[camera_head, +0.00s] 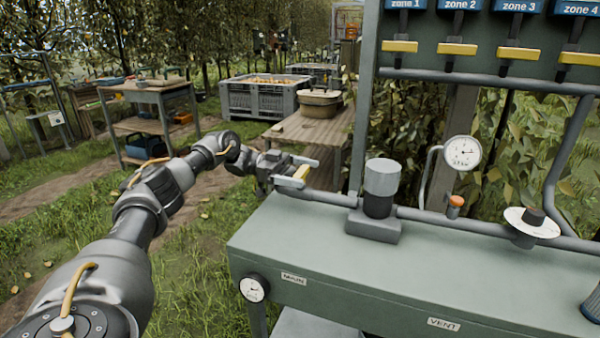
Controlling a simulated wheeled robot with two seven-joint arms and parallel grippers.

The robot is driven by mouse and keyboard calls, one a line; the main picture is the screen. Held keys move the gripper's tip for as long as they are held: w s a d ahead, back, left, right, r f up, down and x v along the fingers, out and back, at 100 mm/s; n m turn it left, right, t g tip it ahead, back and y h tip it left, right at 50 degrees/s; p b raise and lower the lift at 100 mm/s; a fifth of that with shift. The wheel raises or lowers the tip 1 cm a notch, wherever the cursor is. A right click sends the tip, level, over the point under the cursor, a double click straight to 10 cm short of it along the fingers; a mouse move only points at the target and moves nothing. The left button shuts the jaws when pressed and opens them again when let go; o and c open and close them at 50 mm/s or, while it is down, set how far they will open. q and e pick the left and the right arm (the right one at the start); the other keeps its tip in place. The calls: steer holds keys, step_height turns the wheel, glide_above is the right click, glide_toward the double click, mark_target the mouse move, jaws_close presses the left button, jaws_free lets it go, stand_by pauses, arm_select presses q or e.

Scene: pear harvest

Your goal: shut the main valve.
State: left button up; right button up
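My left gripper (297,172) is at the left end of the grey pipe, above the back left of the green bench (400,262). Its two fingers stand apart, one on each side of a yellow handle (302,172). I cannot tell whether they press on it. The handle is at the pipe's end above the label MAIN (293,278), and looks like the main valve's lever. The valve body is largely hidden by the gripper. My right gripper is not in view.
A grey cylinder on a block (381,190), a white gauge (462,152), an orange-capped fitting (455,206) and a white disc (531,223) line the pipe. Several yellow zone levers hang above. A second gauge (254,288) is on the bench front. Grass lies open at left.

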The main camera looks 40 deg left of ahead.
arm_select(q)
steer(key=v, duration=1)
steer(key=shift+a, duration=0.3)
steer(key=shift+s+r, duration=0.1)
stand_by(0.3)
